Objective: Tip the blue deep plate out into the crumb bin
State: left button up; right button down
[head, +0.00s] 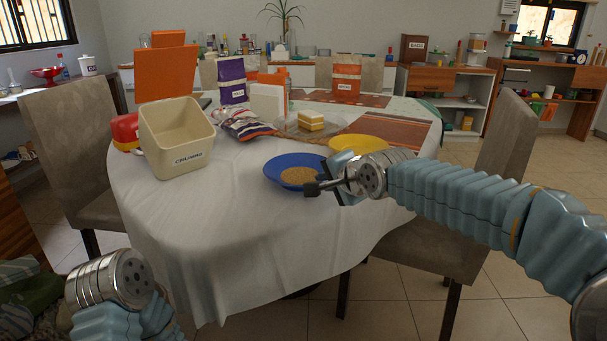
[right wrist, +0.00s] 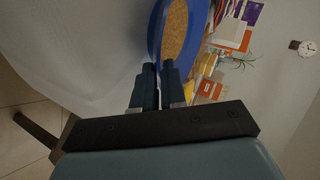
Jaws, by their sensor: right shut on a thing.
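The blue deep plate (head: 272,167) is near the table's front right edge, roughly level, with brown crumbs (head: 299,176) in it. My right gripper (head: 318,187) is shut on its near right rim. In the right wrist view the fingers (right wrist: 160,76) pinch the plate's blue wall (right wrist: 154,35), with the crumbs beside them. I cannot tell whether the plate touches the cloth. The crumb bin (head: 180,165), a cream open box labelled CRUMBS, stands upright on the table to the left. My left wrist is low at the left; its fingers do not show.
A crumpled snack bag (head: 243,124) lies between bin and plate, further back. A yellow plate (head: 358,143) is right behind the blue one. A board (head: 290,130) with cake (head: 311,120) stands behind. Bare white tablecloth (head: 220,215) lies in front of bin and plate.

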dwell(0.4)
jog(key=shift+r+p, duration=1.8)
jog(key=shift+r, duration=0.75)
jog(key=c, duration=1.8)
grip_release()
grip_shut()
